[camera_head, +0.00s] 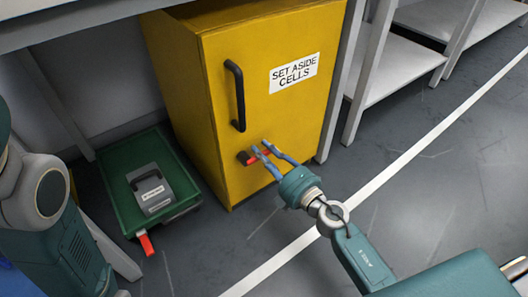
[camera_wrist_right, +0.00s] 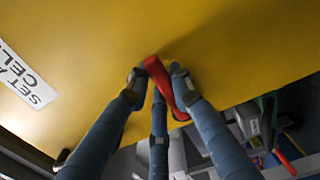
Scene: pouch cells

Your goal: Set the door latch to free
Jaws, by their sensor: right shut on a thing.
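The yellow cabinet (camera_head: 268,110) has a shut door with a label reading SET ASIDE CELLS. The door latch (camera_head: 247,160), a short red lever with a dark end, sits low on the door, below the black door handle (camera_head: 238,95). My right gripper (camera_head: 261,150) reaches the latch from the right, with its blue fingers at it. In the right wrist view the red latch (camera_wrist_right: 160,82) lies between the fingertips, and the gripper is shut on it. The fingers partly hide the latch, so its exact setting is hard to read. My left gripper is out of view.
A grey bench (camera_head: 70,25) overhangs at upper left. White shelving (camera_head: 398,75) stands to the right. Floor before the cabinet is clear.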

